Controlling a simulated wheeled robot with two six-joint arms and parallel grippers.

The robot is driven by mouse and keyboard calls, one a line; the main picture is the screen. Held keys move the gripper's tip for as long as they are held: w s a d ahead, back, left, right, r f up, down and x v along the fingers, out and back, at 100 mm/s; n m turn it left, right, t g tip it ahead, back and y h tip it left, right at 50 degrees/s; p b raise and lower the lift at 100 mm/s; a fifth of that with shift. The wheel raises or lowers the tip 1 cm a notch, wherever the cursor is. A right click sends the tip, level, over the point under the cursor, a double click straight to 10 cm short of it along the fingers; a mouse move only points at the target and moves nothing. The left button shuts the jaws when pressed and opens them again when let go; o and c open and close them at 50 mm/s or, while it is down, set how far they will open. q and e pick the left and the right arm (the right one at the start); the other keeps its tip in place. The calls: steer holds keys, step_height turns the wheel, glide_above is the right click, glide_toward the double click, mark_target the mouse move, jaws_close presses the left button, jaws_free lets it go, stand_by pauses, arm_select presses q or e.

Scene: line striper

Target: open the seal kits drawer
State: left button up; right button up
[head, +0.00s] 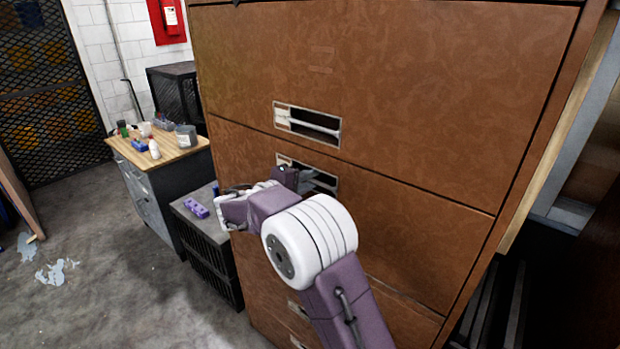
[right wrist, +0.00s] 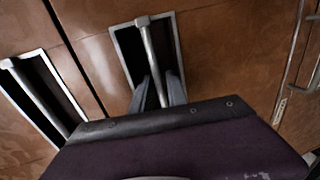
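A tall brown cabinet has stacked drawers with recessed bar handles; the label text is too small to read, so I cannot tell which is seal kits. The top drawer (head: 370,75) has its handle (head: 308,124) in clear view. My right gripper (head: 302,180) is at the handle of the drawer below (head: 400,215), whose front looks flush. In the right wrist view, the gripper fingers (right wrist: 158,90) stand on either side of this handle's bar (right wrist: 151,50), seemingly with a small gap. Another recessed handle (right wrist: 40,95) shows to the left. My left gripper is not in view.
A wood-topped bench (head: 178,152) with bottles and jars stands left of the cabinet. A low dark crate (head: 207,240) with a purple item (head: 196,208) is close beside it. Open concrete floor (head: 120,290) lies at the left.

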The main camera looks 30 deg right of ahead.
steer(key=shift+s, duration=0.1)
jaws_close()
stand_by(1.2)
